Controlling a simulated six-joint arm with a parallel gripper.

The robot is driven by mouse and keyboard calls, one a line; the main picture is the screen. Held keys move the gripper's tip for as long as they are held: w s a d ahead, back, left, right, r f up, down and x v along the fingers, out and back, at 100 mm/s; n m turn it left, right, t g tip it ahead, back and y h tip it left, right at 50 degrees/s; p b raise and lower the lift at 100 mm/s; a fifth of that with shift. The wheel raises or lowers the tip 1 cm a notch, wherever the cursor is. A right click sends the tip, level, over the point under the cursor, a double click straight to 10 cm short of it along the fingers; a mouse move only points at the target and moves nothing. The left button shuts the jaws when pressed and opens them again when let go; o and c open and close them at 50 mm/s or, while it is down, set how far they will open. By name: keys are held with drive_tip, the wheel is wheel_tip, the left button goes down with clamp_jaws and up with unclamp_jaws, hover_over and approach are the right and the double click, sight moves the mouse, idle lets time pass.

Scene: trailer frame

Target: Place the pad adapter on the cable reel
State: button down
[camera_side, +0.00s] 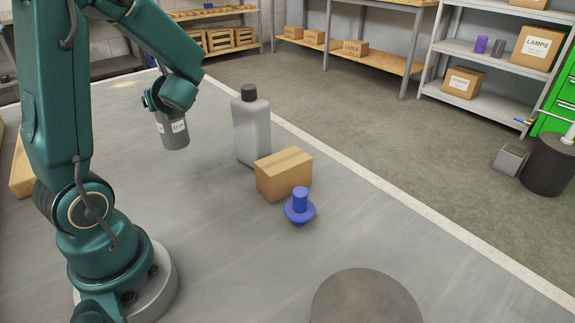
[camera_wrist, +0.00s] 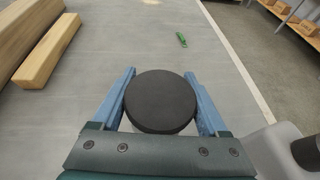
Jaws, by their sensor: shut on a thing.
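My gripper (camera_side: 170,108) is shut on a dark grey can (camera_side: 174,130) with white labels. In the wrist view the can's round black top (camera_wrist: 160,101) sits between the two blue fingers of my gripper (camera_wrist: 162,98). The can seems to hang above the grey table. A blue flanged piece with an upright stem (camera_side: 300,206), likely the pad adapter, stands on the table in front of a cardboard box, well apart from my gripper. A round grey-brown top (camera_side: 366,300), perhaps the cable reel, is cut off by the bottom edge of the side view.
A grey bottle with a black cap (camera_side: 252,130) stands right of the can, and the cardboard box (camera_side: 284,174) stands beyond the blue piece. Wooden beams (camera_wrist: 48,50) lie at the left, and a small green item (camera_wrist: 182,40) lies ahead. The table's front middle is clear.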

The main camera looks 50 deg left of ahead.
drive_tip(key=w+d+r+m+t+h, duration=0.25)
drive_tip(key=w+d+m+t, duration=0.25)
drive_tip(key=d, duration=0.5)
drive_tip(key=w+d+r+m+t+h, duration=0.25)
drive_tip(key=w+d+m+t, duration=0.2)
drive_tip(key=d, duration=0.45)
drive_tip(key=s+d+r+m+g+h, duration=0.1)
drive_tip(key=d+r+m+g+h, duration=0.1)
drive_tip(key=d+m+h, duration=1.05)
drive_tip(key=s+d+r+m+g+h, duration=0.15)
drive_tip(key=d+m+h, duration=0.45)
drive_tip(key=d, duration=1.2)
drive_tip(key=w+a+r+m+g+h, duration=0.1)
drive_tip(key=a+m+g+h, duration=0.3)
drive_tip(key=a+m+g, duration=0.15)
drive_tip(key=s+d+f, duration=0.4)
drive_tip(key=d+f, duration=0.7)
drive_tip(key=shift+d+g, duration=0.25)
drive_tip(key=shift+g, duration=0.1)
